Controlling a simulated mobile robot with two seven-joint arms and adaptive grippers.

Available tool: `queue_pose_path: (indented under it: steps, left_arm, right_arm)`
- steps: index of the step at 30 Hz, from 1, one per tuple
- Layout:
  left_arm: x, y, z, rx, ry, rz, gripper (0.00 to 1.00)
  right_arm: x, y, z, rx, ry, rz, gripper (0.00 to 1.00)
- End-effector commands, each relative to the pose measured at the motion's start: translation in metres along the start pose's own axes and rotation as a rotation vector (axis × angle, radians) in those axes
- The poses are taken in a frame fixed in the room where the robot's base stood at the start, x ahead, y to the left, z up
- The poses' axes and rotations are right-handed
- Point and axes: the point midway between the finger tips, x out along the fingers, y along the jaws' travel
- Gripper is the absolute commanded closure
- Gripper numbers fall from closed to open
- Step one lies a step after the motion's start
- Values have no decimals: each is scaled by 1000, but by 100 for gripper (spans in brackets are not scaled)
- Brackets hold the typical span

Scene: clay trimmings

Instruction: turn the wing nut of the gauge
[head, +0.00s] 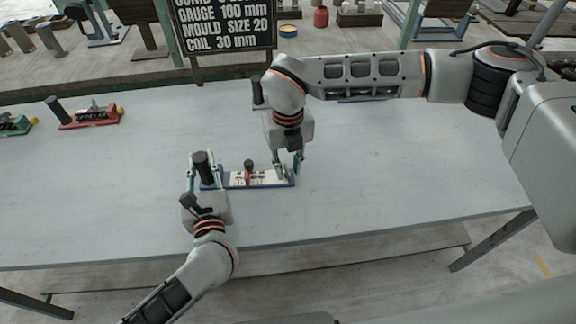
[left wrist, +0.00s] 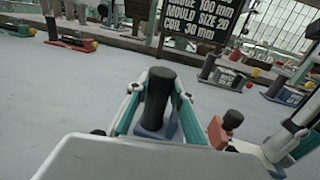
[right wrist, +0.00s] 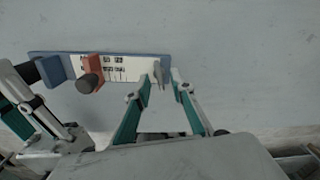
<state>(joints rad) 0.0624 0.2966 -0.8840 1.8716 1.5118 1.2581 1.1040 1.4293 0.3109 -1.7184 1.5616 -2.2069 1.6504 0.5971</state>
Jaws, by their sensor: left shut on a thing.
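The gauge has a blue base (right wrist: 100,54), a white scale plate (right wrist: 120,70) and a red-orange slider (right wrist: 94,66) with a dark round knob (right wrist: 88,84). It lies on the table, and the head view shows it at the centre (head: 240,187). My left gripper (left wrist: 157,95) is shut on the gauge's upright black handle (head: 203,165). My right gripper (right wrist: 168,75) has its fingers apart at the gauge's other end. A small grey upright piece (right wrist: 158,78), perhaps the wing nut, stands by its fingertips; contact is unclear.
A red gauge (head: 90,117) and a green one (head: 14,125) lie at the table's left. A black sign board (head: 225,25) stands behind the table's back edge. The grey table (head: 400,160) is clear around the gauge.

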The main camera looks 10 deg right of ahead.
Motion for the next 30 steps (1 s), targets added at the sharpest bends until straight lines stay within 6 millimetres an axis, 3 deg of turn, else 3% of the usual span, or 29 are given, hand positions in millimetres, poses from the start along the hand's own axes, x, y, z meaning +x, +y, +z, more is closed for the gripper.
queue_pose_path:
  steps: [6, 9, 22, 30]
  left_arm:
    - [0, 0, -1, 0, 1, 0, 100]
    - [0, 0, -1, 0, 1, 0, 100]
    - [0, 0, -1, 0, 1, 0, 100]
    - [0, 0, -1, 1, 1, 0, 100]
  right_arm:
    - [0, 0, 0, 0, 0, 0, 77]
    - [0, 0, 0, 0, 0, 0, 100]
    - [-1, 0, 0, -36, -1, 0, 100]
    - [-1, -1, 1, -194, -2, -1, 100]
